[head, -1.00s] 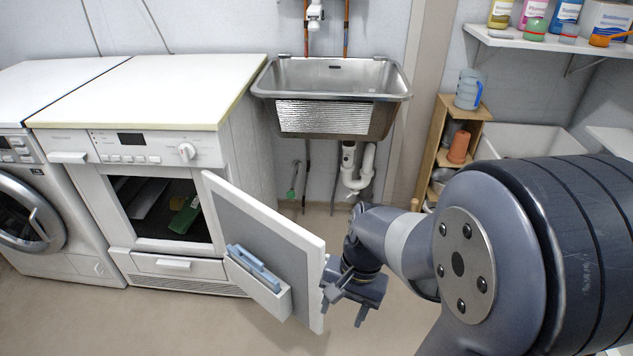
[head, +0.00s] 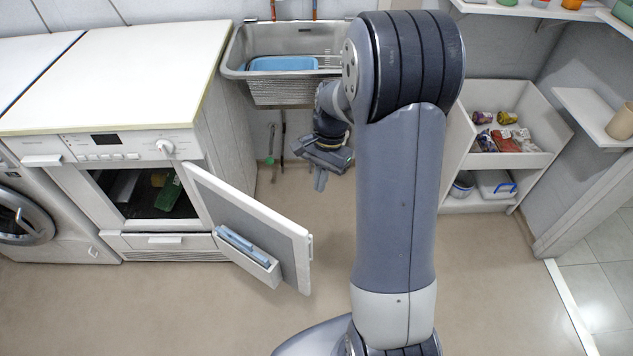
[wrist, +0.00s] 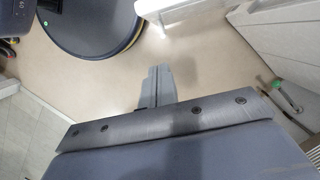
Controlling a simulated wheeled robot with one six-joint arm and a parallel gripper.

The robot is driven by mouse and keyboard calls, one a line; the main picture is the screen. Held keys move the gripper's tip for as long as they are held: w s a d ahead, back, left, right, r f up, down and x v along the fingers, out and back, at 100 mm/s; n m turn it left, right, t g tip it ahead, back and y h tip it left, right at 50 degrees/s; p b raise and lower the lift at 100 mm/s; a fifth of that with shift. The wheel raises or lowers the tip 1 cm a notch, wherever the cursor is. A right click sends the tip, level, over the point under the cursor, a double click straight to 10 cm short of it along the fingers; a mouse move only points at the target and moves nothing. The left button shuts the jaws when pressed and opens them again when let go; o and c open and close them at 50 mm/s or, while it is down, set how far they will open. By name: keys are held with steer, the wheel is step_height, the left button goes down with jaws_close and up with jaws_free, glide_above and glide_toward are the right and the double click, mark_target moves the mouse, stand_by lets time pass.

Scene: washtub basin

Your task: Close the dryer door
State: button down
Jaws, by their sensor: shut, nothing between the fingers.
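The dryer (head: 150,145) is a white machine with a knob and a dark opening, at the left in the head view. Its door (head: 275,232) stands wide open, hinged at the opening's right side and swung out toward the front right. A small handle (head: 310,247) is on the door's outer edge. A blue item (head: 243,246) sits in a holder on its inner face. My gripper (head: 322,176) is shut and empty, beyond the door and above its top right corner, apparently apart from it. The closed fingers (wrist: 158,85) point at bare floor in the wrist view.
A metal basin (head: 290,88) with a blue tub hangs on the wall behind my gripper. A washing machine (head: 20,215) stands left of the dryer. A white shelf unit (head: 490,160) with small goods is at right. The floor before the door is clear.

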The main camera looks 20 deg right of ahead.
steer(key=s+a+f, duration=0.3)
steer(key=a+f, duration=0.1)
steer(key=f, duration=0.3)
steer(key=shift+s+a+f+b, duration=0.15)
steer(key=shift+s+a+b, duration=0.15)
steer(key=shift+a, duration=0.1)
